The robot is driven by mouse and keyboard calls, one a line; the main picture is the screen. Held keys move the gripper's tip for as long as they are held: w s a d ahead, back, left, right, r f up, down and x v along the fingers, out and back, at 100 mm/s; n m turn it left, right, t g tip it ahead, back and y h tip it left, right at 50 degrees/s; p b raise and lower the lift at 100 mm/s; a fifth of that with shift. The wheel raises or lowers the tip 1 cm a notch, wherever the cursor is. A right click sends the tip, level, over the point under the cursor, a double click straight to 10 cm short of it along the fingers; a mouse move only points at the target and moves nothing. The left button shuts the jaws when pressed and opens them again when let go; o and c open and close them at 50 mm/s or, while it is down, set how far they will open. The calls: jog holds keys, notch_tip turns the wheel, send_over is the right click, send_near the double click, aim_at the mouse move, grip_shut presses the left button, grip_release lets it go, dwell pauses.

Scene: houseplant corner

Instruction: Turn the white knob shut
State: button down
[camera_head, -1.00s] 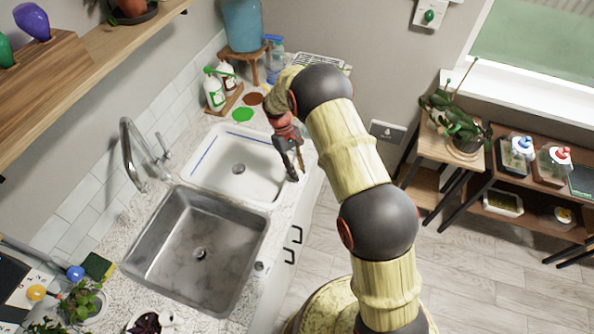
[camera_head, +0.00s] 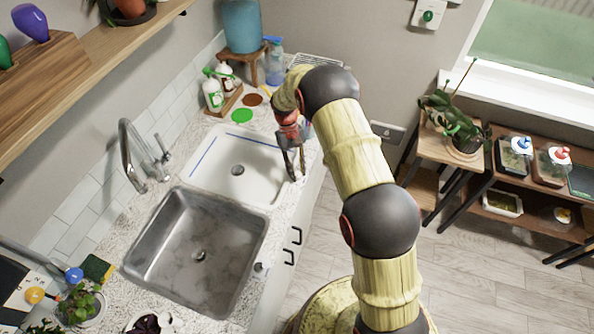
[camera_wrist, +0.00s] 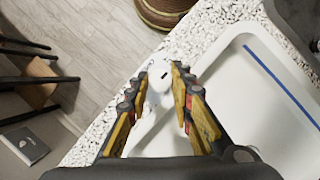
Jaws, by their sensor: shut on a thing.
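The white knob (camera_wrist: 159,75) shows in the wrist view between my two fingertips, with a small dark mark on its face. It sits at the counter edge beside the white basin (camera_wrist: 235,80). My gripper (camera_wrist: 159,83) is shut on the knob, one finger on each side. In the head view my gripper (camera_head: 295,176) points down at the right rim of the white basin (camera_head: 210,190). The knob is hidden behind my fingers there.
A steel sink (camera_head: 140,262) and a tap (camera_head: 127,150) are nearer. Soap bottles (camera_head: 212,92) and a blue container on a wooden stool (camera_head: 241,25) stand at the back. A plant stand (camera_head: 430,150) is to the right, past open floor (camera_head: 400,280).

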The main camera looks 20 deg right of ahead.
jog(key=c, duration=1.6)
grip_release()
jog(key=shift+o, duration=0.2)
jog(key=v, duration=1.2)
